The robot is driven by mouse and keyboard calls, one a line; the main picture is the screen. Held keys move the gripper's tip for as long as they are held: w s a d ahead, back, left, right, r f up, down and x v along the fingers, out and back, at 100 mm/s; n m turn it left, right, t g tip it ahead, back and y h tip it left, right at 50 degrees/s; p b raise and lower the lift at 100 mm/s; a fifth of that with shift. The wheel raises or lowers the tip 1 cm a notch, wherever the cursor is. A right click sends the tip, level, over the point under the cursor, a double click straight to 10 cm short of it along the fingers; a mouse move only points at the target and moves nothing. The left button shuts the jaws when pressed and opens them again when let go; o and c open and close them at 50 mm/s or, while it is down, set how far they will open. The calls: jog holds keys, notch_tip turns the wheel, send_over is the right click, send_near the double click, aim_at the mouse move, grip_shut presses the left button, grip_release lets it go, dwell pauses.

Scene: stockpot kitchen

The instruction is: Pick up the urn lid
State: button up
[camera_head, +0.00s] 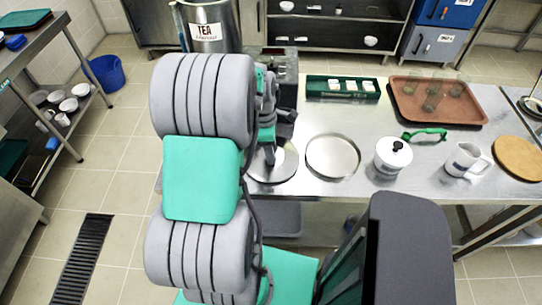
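A steel urn (212,28) labelled TEA stands at the back, left of the counter's far end. A round, flat steel disc (283,168) with something dark at its middle lies on the counter and looks like the urn lid. My gripper (268,150) points down at the disc, mostly hidden behind my own arm. I cannot tell whether its fingers touch the disc or are open or shut. The left part of the disc is also covered by my arm.
A round steel tray (333,157) lies just right of the disc. Farther right are a white lidded pot (392,160), green-handled tool (425,134), white mug (465,160) and round board (519,157). Behind are a green tray (318,89) and brown tray (410,112) with glasses.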

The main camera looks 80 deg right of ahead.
grip_shut()
dwell(0.4)
